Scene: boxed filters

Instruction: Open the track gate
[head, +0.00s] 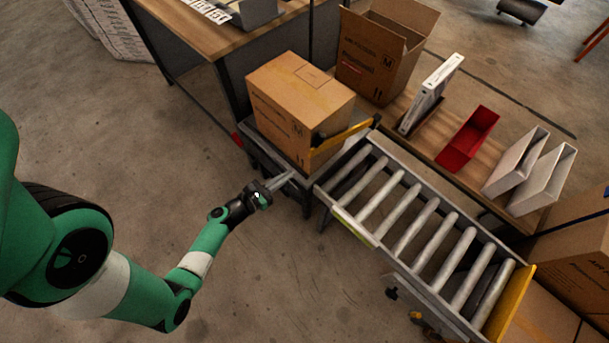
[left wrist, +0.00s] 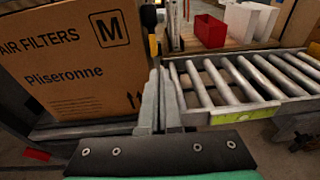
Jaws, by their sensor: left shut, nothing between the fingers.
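The track gate (head: 346,133) is a yellow bar with a black part at its near end. It lies across the track between a closed cardboard box (head: 298,98) and the roller track (head: 415,220). In the left wrist view, part of the gate (left wrist: 153,46) shows edge-on just beyond my fingers, beside the box (left wrist: 75,60). My left gripper (head: 287,178) is shut and empty. Its fingertips are near the track's side rail, short of the gate; I cannot tell whether they touch the rail. My right gripper is not in view.
A yellow end plate (head: 510,303) closes the track's far right end. Behind the track, a wooden bench holds an open carton (head: 383,50), a white filter (head: 431,92), a red bin (head: 468,138) and white bins (head: 516,160). The floor in front of the track is largely clear.

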